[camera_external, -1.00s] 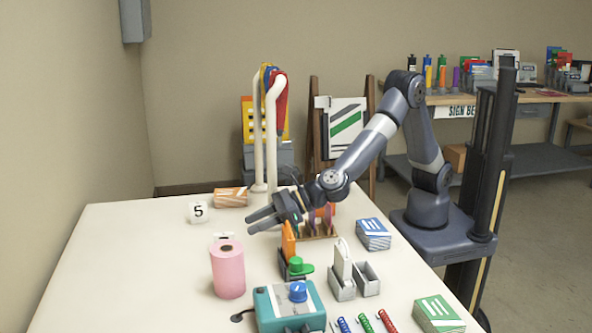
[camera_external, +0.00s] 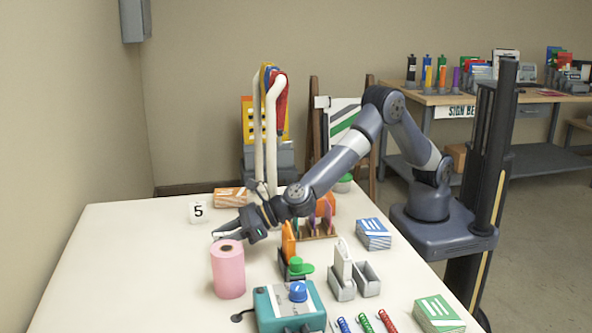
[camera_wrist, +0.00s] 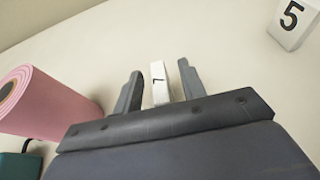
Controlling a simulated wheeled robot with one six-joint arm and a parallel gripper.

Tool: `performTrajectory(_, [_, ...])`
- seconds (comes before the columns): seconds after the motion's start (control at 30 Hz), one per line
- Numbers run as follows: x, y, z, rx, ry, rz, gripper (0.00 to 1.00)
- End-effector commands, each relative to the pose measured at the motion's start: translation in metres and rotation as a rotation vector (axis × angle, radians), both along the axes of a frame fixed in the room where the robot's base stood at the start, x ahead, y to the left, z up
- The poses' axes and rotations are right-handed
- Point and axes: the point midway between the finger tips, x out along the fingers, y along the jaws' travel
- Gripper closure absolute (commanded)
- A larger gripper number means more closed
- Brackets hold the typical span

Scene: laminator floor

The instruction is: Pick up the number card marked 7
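My gripper (camera_wrist: 160,67) is open, with one finger on each side of the card and a narrow gap showing on both sides. In the external view my gripper (camera_external: 222,233) is low over the table behind the pink roll, and the card is mostly hidden there. A white block marked 5 (camera_external: 198,212) stands farther back; it also shows at the top right of the wrist view (camera_wrist: 291,22).
The pink roll (camera_external: 228,272) stands close to my gripper, at left in the wrist view (camera_wrist: 45,103). An orange-and-white box (camera_external: 231,197) and white upright pipes (camera_external: 271,140) are behind. A teal machine (camera_external: 285,306) is in front. The table's left side is clear.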

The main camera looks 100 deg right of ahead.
Motion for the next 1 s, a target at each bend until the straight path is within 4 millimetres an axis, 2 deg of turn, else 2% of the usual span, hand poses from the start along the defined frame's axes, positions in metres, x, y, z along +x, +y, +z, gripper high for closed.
performTrajectory(0.17, [0.0000, -0.0001, -0.0002, 0.000, 0.000, 0.000, 0.61])
performTrajectory(0.67, [-0.0002, -0.0001, -0.0001, 0.000, 0.000, 0.000, 1.00])
performTrajectory(1.0, [0.0000, -0.0001, 0.0025, 0.001, -0.001, 0.000, 1.00])
